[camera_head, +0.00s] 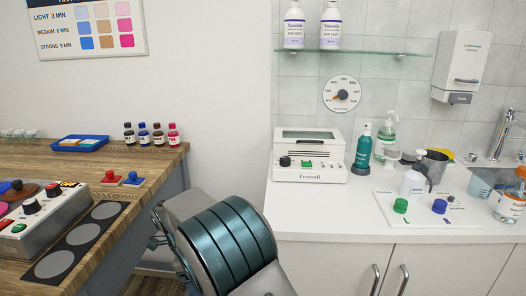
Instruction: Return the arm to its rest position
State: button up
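My arm (226,245), a grey link with a broad banded teal part, rises from the bottom centre of the head view. It is in front of the gap between the wooden bench and the white counter. Small dark metal parts that look like part of my gripper (157,241) stick out at its left side. The rest of the gripper is hidden behind the arm, and whether it is open or shut does not show. I see nothing held.
The wooden bench (95,158) at left carries a control box (45,215), a dark strip with grey discs (75,245), a blue tray (80,144) and small bottles (150,134). The white counter (330,208) at right holds a white device (309,158) and several bottles.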

jog(key=s+d+r+n+y+p, duration=0.1)
jog(key=s+d+r+n+p, duration=0.3)
jog(key=d+r, duration=0.65)
jog(key=s+d+r+n+y+p, duration=0.15)
jog(key=d+r+n+p, duration=0.3)
jog(key=d+r, duration=0.55)
jog(key=s+d+r+n+t+p, duration=0.3)
jog(key=s+d+r+n+p, duration=0.6)
jog(key=s, duration=0.5)
jog(key=shift+d+r, duration=0.5)
jog(key=shift+d, duration=0.4)
jog(key=shift+s+d+f+y, duration=0.1)
jog(key=shift+s+d+y, duration=0.05)
jog(key=shift+s+y, duration=0.1)
jog(key=shift+c, duration=0.2)
